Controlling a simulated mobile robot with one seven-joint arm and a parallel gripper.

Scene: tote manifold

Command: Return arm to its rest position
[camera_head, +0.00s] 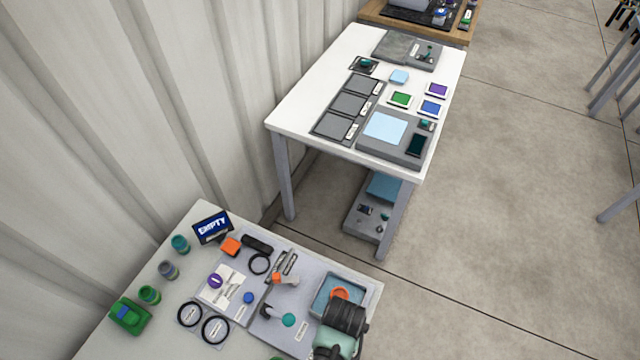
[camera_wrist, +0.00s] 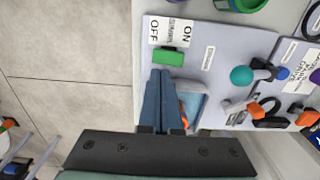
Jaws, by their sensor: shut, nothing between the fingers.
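My gripper (camera_wrist: 161,74) is shut and empty. In the wrist view its two blue fingers lie together, with the tips just below a green block (camera_wrist: 168,56) on the grey panel. Beside and partly behind the fingers is a light-blue tray (camera_wrist: 203,99) with something orange in it. In the head view my dark wrist covers part of the near table's right end. There the tray (camera_head: 361,284) shows with an orange ring (camera_head: 340,293) in it, and my fingertips are hidden.
A lever with a teal knob (camera_head: 288,319), black rings (camera_head: 215,329), an orange-handled valve (camera_head: 285,279) and an "EMPTY" sign (camera_head: 212,227) crowd the near table. A second white table (camera_head: 318,75) stands beyond. A corrugated wall (camera_head: 130,110) is at left; open floor (camera_head: 520,170) lies right.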

